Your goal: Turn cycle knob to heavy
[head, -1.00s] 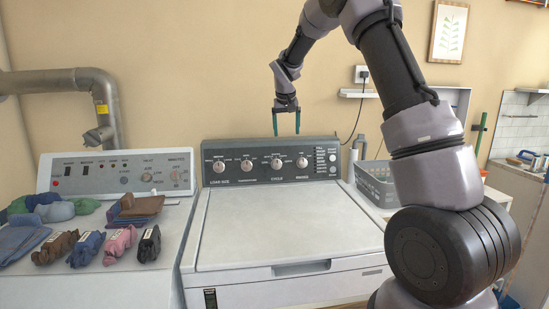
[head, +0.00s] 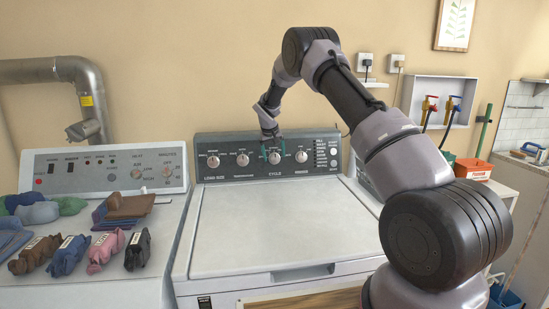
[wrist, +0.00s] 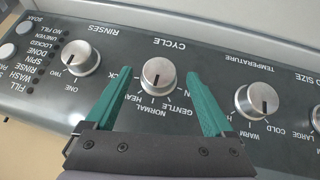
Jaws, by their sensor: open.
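The cycle knob (wrist: 157,76) is a round silver dial under the word CYCLE on the dark control panel (wrist: 120,30). In the wrist view the panel appears upside down. My gripper (wrist: 156,73) is open, with one green finger on each side of the knob and visible gaps between. In the head view my gripper (head: 273,150) is at the cycle knob (head: 274,157) on the back panel.
The rinses knob (wrist: 80,58) and temperature knob (wrist: 257,99) flank the cycle knob closely. The washer lid (head: 270,225) is clear. A second machine (head: 110,170) at left carries folded clothes and several small bundles. An orange container (head: 472,168) stands at right.

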